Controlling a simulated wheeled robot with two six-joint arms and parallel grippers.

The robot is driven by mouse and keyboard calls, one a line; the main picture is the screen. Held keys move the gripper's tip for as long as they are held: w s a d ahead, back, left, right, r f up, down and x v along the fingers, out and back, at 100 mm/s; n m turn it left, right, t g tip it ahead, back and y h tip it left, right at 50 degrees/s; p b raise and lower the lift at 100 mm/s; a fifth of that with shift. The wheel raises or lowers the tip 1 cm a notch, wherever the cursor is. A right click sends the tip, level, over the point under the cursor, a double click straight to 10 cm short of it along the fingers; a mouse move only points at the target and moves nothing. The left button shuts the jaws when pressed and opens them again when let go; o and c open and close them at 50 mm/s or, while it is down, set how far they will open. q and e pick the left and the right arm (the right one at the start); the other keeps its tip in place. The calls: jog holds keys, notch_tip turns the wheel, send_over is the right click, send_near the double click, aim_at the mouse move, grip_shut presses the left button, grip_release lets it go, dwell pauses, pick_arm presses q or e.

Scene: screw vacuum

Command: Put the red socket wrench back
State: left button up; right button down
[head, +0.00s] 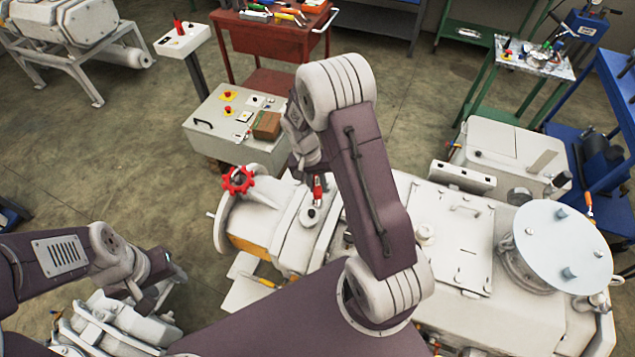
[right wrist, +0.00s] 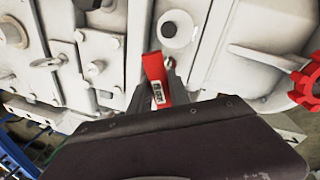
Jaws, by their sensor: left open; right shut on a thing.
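The red socket wrench (head: 318,187) is at the end of my right arm in the head view, above the white vacuum machine (head: 407,210). My right gripper (head: 314,176) is shut on it. In the right wrist view the wrench (right wrist: 156,78) shows as a red handle with a small pale label, in front of the machine's housing. My arm hides part of the wrench and of the gripper. I cannot tell whether the wrench touches the machine. My left gripper (head: 160,282) is open and empty at the lower left of the head view, above white machine parts.
A red handwheel (head: 237,180) sticks up at the machine's left end. A grey control box (head: 235,118) stands behind it. A red tool cart (head: 268,35) with several tools is at the back. A tool table (head: 540,62) stands at the upper right. Open floor lies at the left.

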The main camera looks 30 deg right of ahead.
jog(key=shift+w, duration=0.1)
jog(key=shift+s+f, duration=0.2)
jog(key=c, duration=1.3)
grip_release()
jog(key=shift+r, duration=0.1)
jog(key=shift+o, duration=0.5)
jog(key=shift+w, duration=0.1)
notch_tip(320, 180, up, 12)
jog(key=a, duration=0.2)
jog(key=s+a+f+n+t+y, duration=0.1)
jog(key=s+a+n, duration=0.1)
jog(key=s, duration=0.4)
jog(key=s+a+f+n+t+y, duration=0.1)
jog(key=s+a+f+n, duration=0.1)
jog(key=s, duration=0.4)
jog(key=shift+s+a+f+n+b, duration=0.3)
jog(key=shift+a+n+b, duration=0.15)
jog(key=shift+a+n, duration=0.2)
